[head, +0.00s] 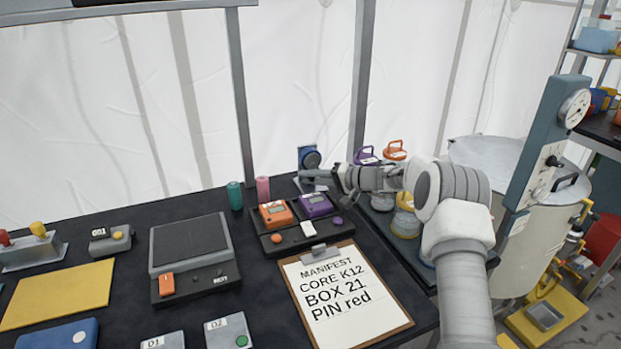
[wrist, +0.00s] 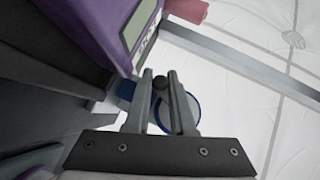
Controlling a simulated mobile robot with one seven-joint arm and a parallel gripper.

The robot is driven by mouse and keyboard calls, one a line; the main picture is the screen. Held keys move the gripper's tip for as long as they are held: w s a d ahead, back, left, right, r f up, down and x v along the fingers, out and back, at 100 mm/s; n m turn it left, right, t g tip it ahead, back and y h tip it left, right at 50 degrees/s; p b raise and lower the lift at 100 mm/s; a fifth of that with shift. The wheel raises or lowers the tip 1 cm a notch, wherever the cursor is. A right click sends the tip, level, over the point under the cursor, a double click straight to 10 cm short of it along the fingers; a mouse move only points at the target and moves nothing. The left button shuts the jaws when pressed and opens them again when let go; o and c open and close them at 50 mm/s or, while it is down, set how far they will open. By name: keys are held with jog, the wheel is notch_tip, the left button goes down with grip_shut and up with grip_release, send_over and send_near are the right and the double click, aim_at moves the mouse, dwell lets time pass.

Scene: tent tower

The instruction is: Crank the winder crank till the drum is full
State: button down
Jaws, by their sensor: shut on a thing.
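The winder (head: 311,158) stands at the back edge of the dark table in the head view, with a round blue drum on a grey upright. In the wrist view, my gripper's fingers (wrist: 160,92) are closed around the dark round knob of the winder crank (wrist: 161,82). The blue-rimmed drum (wrist: 194,112) shows behind the fingers, partly covered by them. How much is wound on the drum cannot be told.
An orange device (head: 275,214) and a purple device (head: 315,205) sit in a dark tray left of my arm. A teal cylinder (head: 235,195) and a pink cylinder (head: 263,189) stand behind. A manifest clipboard (head: 345,300) lies in front. Lidded jars (head: 405,224) stand beside my arm.

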jog(key=shift+a+f+m+y+b, duration=0.1)
jog(key=shift+f+m+y+b, duration=0.25)
jog(key=shift+b, duration=0.7)
jog(key=shift+s+a+r+m+y+b, duration=0.2)
jog(key=shift+m+y+b, duration=0.25)
jog(key=shift+b, duration=0.4)
jog(key=shift+a+r+t, duration=0.1)
jog(key=shift+r+t, duration=0.2)
jog(key=shift+r, duration=0.1)
jog(key=c, duration=0.8)
grip_release()
jog(key=shift+o, duration=0.2)
